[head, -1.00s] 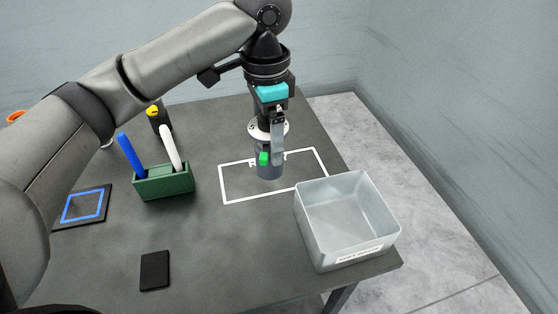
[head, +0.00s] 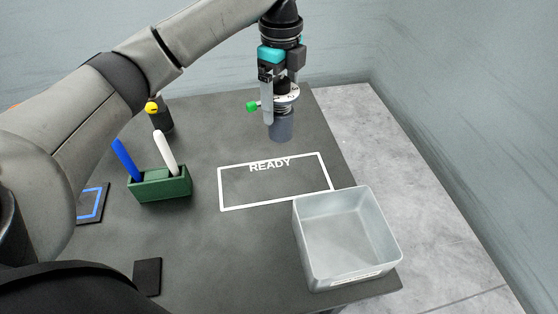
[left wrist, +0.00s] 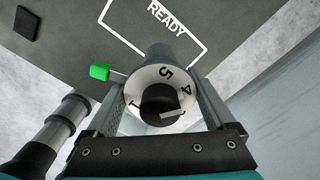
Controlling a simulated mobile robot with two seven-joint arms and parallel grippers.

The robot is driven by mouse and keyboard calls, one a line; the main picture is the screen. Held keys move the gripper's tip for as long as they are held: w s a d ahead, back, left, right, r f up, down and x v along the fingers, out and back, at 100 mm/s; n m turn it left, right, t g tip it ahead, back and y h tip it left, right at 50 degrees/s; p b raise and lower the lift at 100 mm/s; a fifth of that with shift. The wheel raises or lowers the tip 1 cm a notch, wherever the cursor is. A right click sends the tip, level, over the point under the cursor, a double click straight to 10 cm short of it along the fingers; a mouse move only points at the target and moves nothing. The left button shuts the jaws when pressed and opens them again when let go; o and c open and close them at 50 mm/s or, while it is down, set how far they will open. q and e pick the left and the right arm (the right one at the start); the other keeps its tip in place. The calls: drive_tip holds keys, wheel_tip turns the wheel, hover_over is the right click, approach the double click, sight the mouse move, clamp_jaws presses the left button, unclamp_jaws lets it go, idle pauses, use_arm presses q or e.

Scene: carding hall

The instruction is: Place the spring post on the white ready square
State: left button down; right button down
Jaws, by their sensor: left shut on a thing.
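My left gripper (head: 281,100) is shut on the spring post (head: 281,126), a grey cylinder with a white numbered collar and a green side knob. The post is upright in the head view, past the far side of the white ready square (head: 275,185). Its height over the table is hard to judge. In the left wrist view the post's dial (left wrist: 178,76) and black top sit between the fingers, and the square's outline (left wrist: 122,37) shows beyond. The square, a white outline marked READY, is empty. My right gripper is not in view.
A green holder (head: 160,187) with blue and white sticks is left of the square. A black cylinder with a yellow knob (head: 152,107) stands behind it. A dark pad (head: 147,277) lies in front.

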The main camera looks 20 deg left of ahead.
sight(280, 116)
use_arm(q)
wheel_tip(280, 116, down, 16)
drive_tip(key=shift+r+b, duration=0.1)
drive_tip(key=shift+b, duration=1)
unclamp_jaws()
wheel_tip(280, 116, up, 12)
drive_tip(key=shift+p, duration=1)
